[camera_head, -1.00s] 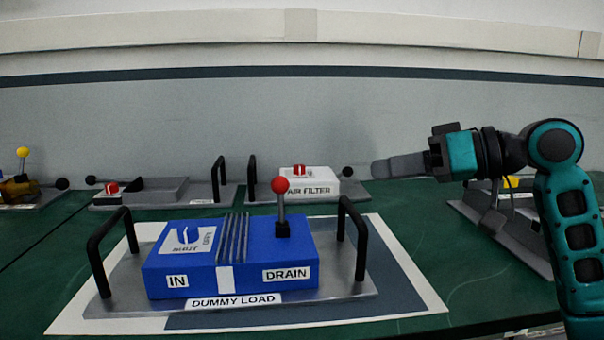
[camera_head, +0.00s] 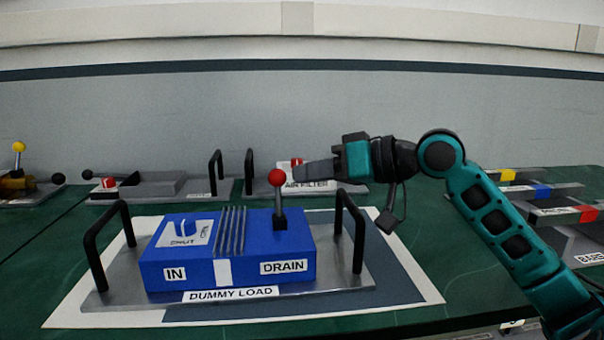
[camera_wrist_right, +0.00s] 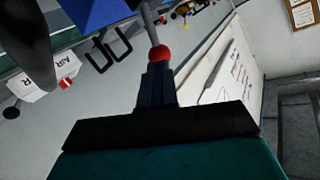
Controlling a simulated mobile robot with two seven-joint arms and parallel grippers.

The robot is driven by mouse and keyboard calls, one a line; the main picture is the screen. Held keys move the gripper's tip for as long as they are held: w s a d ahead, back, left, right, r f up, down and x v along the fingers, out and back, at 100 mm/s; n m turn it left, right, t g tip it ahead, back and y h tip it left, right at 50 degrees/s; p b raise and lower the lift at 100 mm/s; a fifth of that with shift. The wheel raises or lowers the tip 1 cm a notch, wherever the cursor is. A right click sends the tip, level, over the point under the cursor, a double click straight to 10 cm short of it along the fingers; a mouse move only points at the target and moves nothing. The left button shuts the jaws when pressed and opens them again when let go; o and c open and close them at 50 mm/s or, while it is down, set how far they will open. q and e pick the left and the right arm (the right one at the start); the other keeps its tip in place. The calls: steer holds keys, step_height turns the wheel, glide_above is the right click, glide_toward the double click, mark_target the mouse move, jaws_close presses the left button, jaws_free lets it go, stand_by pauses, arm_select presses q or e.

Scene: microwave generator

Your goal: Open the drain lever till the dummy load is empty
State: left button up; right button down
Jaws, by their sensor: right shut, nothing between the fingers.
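The blue dummy load box (camera_head: 190,262) sits on its metal plate between two black handles, labelled IN and DRAIN. The drain lever stands upright on the box's right part, with a red ball knob (camera_head: 276,177). My right gripper (camera_head: 297,172) is shut and empty, its fingertips just right of the red knob at about the same height. In the right wrist view the red knob (camera_wrist_right: 159,53) appears right at the fingertips (camera_wrist_right: 157,68); I cannot tell if they touch. My left gripper is not in view.
The white air filter box (camera_head: 312,187) stands behind the gripper. The right black handle (camera_head: 358,240) rises beside the box below my arm. Other units stand at the back left and right.

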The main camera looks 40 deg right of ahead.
mark_target(278, 192)
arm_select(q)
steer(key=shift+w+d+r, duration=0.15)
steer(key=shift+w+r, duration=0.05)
arm_select(e)
steer(key=shift+x, duration=0.9)
steer(key=shift+w+r+p, duration=0.1)
steer(key=shift+r+p, duration=0.05)
steer(key=shift+p, duration=0.4)
steer(key=w+g+p, duration=0.1)
steer(key=p, duration=0.3)
steer(key=shift+w+d+m+p, duration=0.1)
steer(key=shift+m+p, duration=0.2)
steer(key=shift+m, duration=0.1)
steer(key=shift+p, duration=0.35)
steer(key=shift+f, duration=0.4)
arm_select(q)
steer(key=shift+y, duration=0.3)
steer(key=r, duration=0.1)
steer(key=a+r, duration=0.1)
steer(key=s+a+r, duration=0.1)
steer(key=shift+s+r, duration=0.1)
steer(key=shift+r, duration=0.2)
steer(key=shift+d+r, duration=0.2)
